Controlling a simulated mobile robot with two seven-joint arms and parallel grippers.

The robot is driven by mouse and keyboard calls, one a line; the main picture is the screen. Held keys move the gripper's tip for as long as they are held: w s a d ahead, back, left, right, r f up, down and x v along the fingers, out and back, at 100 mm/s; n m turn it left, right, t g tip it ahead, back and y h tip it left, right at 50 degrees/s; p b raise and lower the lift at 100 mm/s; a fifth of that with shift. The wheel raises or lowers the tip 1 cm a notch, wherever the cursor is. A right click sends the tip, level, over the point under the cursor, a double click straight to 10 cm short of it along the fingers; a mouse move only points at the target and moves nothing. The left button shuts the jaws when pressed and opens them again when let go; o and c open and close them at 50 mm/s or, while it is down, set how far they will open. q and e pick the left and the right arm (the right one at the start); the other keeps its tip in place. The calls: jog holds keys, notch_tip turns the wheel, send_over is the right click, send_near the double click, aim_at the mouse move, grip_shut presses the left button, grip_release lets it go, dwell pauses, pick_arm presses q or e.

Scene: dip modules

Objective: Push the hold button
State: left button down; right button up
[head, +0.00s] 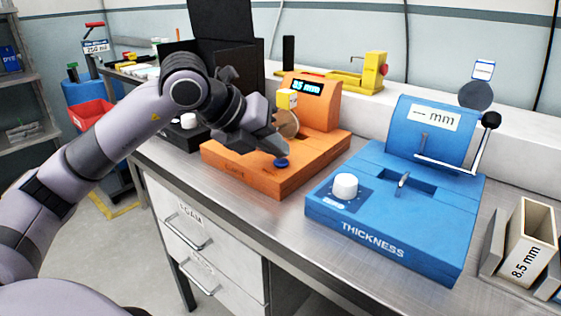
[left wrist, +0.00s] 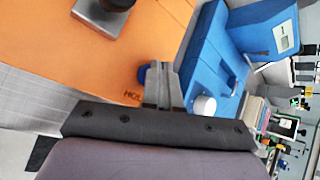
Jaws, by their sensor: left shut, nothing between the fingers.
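The hold button is a small blue round button (head: 281,163) near the front right of the orange device (head: 240,181). In the left wrist view the blue button (left wrist: 143,76) is partly hidden behind my fingers, beside the partly covered lettering "HOL". My left gripper (head: 281,149) is shut and empty, with its fingertips right over the button. I cannot tell whether they touch it or whether it is pressed. The device's display (head: 306,87) reads 8.5 mm. My right gripper is not in view.
A blue thickness device (head: 380,235) with a white knob (head: 345,187) stands to the right on the metal bench (head: 262,219). A box marked 8.5 mm (head: 527,245) stands at the far right. A yellow tool (head: 372,75) is on the ledge behind.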

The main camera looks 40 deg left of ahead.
aim_at(276, 161)
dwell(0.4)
pick_arm(q)
jog(key=shift+r+p, duration=0.35)
notch_tip(276, 161, up, 6)
jog(key=p, duration=0.5)
dwell(0.7)
